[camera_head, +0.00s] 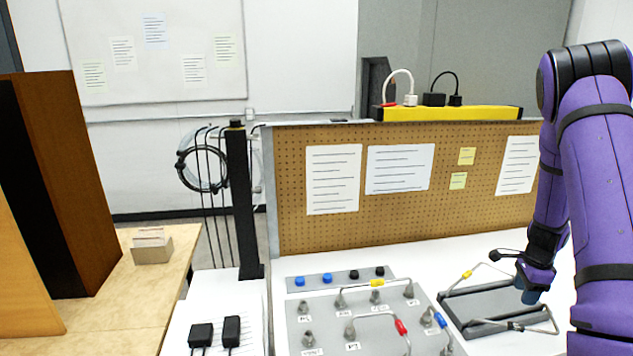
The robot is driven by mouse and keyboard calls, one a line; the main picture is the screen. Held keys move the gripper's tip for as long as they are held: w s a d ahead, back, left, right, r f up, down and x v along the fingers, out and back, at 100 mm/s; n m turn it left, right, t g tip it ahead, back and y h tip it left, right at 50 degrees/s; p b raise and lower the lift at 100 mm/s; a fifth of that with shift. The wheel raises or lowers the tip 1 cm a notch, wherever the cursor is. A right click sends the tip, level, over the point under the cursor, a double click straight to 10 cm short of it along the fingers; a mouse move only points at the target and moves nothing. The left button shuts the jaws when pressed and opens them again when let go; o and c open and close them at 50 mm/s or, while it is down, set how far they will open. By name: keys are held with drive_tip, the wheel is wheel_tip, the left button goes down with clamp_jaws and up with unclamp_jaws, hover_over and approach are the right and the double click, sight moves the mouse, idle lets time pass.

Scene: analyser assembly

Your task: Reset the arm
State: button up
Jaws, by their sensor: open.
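My purple arm comes down the right side of the view and bends over the white bench. My gripper (530,292) is at its lower end, small and partly turned away, above the dark grey tray (478,303). It is open, and I see nothing held in it. The grey panel (325,320) with metal posts and cables lies to the left of the tray, apart from my gripper. A cable with a yellow sleeve and cables with red and blue sleeves run between its posts.
A pegboard (320,235) with papers stands behind the bench, with a yellow power strip (450,114) on top. A black post (240,200) stands at the left. Two black adapters (215,332) lie in front of it. A wooden table (110,300) with a small box (152,246) is further left.

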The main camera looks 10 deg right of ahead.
drive_tip(key=s+a+r+n+t+y, duration=0.1)
drive_tip(key=a+r+n, duration=0.4)
drive_tip(key=a+r, duration=0.65)
drive_tip(key=s+a+r+n+t, duration=0.2)
drive_tip(key=a+r+n, duration=0.55)
drive_tip(key=r, duration=0.65)
drive_tip(key=s+a+r+n, duration=0.3)
drive_tip(key=s+a, duration=0.1)
drive_tip(key=s, duration=0.3)
drive_tip(key=s+a+r+n+t, duration=0.1)
drive_tip(key=s+a+r+n, duration=0.2)
drive_tip(key=s+a+r, duration=0.1)
drive_tip(key=s+a+r+n+t+h, duration=0.1)
drive_tip(key=s+a+r+n, duration=0.2)
drive_tip(key=s+a, duration=0.3)
drive_tip(key=s+n, duration=0.1)
drive_tip(key=s, duration=0.2)
drive_tip(key=shift+s+r, duration=0.3)
drive_tip(key=shift+r, duration=0.1)
